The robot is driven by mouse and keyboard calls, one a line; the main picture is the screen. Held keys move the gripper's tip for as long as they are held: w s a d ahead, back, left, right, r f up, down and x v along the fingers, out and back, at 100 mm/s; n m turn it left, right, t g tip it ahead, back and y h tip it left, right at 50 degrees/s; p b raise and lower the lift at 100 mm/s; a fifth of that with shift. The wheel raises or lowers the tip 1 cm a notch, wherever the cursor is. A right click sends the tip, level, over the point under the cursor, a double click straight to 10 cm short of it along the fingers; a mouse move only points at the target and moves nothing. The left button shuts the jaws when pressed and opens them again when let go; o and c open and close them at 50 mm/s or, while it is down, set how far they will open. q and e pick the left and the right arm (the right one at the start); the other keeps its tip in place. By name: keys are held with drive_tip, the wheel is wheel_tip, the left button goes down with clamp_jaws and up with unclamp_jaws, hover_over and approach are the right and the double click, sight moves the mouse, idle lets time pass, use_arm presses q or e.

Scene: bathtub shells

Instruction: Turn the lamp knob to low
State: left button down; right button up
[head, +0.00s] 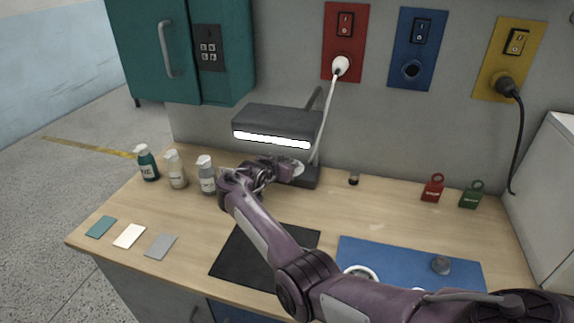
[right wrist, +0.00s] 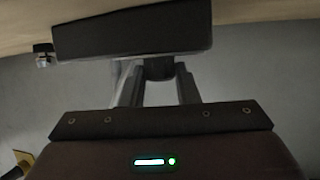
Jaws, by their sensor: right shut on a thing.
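The desk lamp (head: 262,122) has a dark grey head with a bright white lit strip, and stands at the back of the wooden counter. Its dark base (head: 306,178) shows beside my right gripper (head: 294,168), which reaches its front. In the right wrist view the lamp base (right wrist: 135,30) spans the top, with a dark round knob (right wrist: 158,68) below it. My right gripper's fingers (right wrist: 158,85) stand on both sides of the knob and are shut on it. The knob's marking and setting cannot be seen. My left gripper is not in view.
Three bottles (head: 176,169) stand left of my right gripper. Coloured cards (head: 130,236), a black mat (head: 240,257) and a blue mat (head: 375,255) lie in front. A white plug (head: 340,65) sits in the red wall panel.

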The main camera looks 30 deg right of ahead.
drive_tip(key=o, duration=1)
drive_tip(key=shift+c, duration=0.2)
drive_tip(key=v, duration=0.7)
drive_tip(key=shift+s+a+r, duration=0.1)
drive_tip(key=shift+s+a, duration=0.05)
drive_tip(key=shift+a, duration=0.2)
